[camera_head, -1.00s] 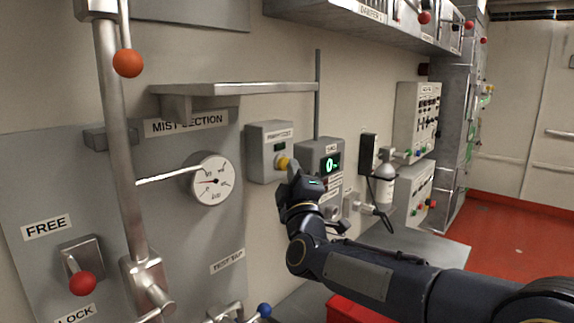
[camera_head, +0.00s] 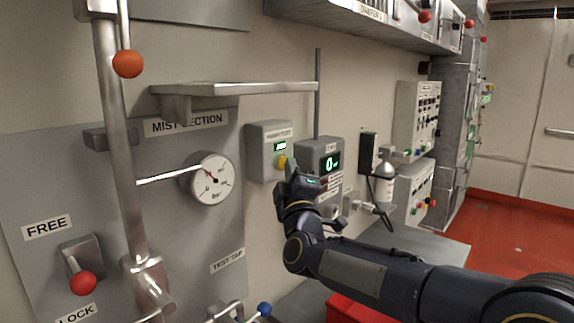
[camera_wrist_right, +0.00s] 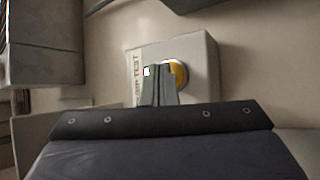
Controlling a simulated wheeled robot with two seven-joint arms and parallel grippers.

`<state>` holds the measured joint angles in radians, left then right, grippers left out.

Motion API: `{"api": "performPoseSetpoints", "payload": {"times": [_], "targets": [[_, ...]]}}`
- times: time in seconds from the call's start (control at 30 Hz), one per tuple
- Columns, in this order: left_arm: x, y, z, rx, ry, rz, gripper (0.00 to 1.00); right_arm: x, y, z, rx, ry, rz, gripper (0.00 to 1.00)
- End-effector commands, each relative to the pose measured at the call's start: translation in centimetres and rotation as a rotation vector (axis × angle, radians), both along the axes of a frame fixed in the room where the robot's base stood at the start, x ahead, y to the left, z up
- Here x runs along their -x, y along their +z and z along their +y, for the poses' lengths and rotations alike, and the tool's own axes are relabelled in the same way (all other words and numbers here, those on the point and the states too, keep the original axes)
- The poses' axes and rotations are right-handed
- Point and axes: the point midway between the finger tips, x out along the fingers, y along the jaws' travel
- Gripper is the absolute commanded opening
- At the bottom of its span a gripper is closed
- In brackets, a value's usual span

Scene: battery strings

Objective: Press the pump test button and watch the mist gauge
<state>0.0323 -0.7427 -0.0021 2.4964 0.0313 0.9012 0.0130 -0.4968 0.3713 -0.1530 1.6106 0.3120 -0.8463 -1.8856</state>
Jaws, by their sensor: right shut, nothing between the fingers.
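The pump test box (camera_head: 268,138) is a grey box on the wall with a yellow round button (camera_head: 282,162) and a small display lit green. The mist gauge (camera_head: 212,179) is a white round dial on the mist section panel, and its needle points up and left. My right gripper (camera_head: 291,171) is shut and empty, its tips at the button. In the right wrist view the shut fingers (camera_wrist_right: 158,86) cover part of the yellow button (camera_wrist_right: 177,73); I cannot tell whether they touch it. My left gripper is not in view.
A grey box with a green readout (camera_head: 332,164) is right of the pump test box. A metal shelf (camera_head: 240,88) juts out above the gauge. A lever with an orange knob (camera_head: 128,63) stands at left; a red-knobbed free/lock lever (camera_head: 82,283) is below.

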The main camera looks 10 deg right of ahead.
Motion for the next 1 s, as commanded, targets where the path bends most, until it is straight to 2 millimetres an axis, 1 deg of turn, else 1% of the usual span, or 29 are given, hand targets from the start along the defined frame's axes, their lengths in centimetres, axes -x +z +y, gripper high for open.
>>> {"api": "performPoseSetpoints", "payload": {"times": [0.4, 0.77, 1.0], "targets": [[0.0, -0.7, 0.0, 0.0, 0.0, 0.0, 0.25, 1.6, -0.1, -1.1, 0.001, 0.002, 0.0, 0.0], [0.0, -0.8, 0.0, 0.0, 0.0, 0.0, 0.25, 1.9, 0.0, -1.4, 0.0, 0.001, 0.0, 0.0], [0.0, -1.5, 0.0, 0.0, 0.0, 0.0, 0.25, 3.7, -0.1, -2.8, 0.0, 0.0, -0.001, 0.0]]}}
